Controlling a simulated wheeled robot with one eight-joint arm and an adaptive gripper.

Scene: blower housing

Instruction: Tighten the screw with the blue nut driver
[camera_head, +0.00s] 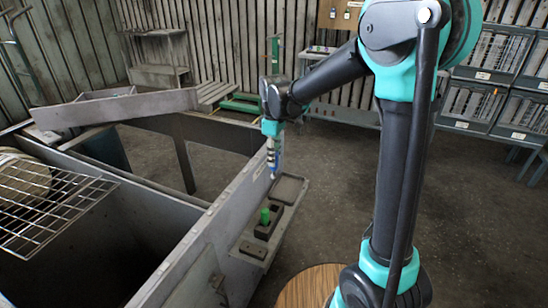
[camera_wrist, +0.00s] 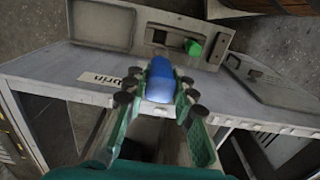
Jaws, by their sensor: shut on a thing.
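My gripper (camera_head: 272,150) points down above the grey wall of the blower housing (camera_head: 222,205), near its side shelf. In the wrist view my gripper (camera_wrist: 160,92) is shut on the blue nut driver (camera_wrist: 158,76), with its dark-padded fingers on either side of the blue handle. In the head view a bit of the nut driver (camera_head: 274,160) shows below the fingers, with a pale tip hanging in the air. I cannot make out the screw in either view.
A wire rack (camera_head: 45,205) lies over the housing at left. Storage bins (camera_head: 495,58) stand back right. The floor (camera_head: 330,180) is open.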

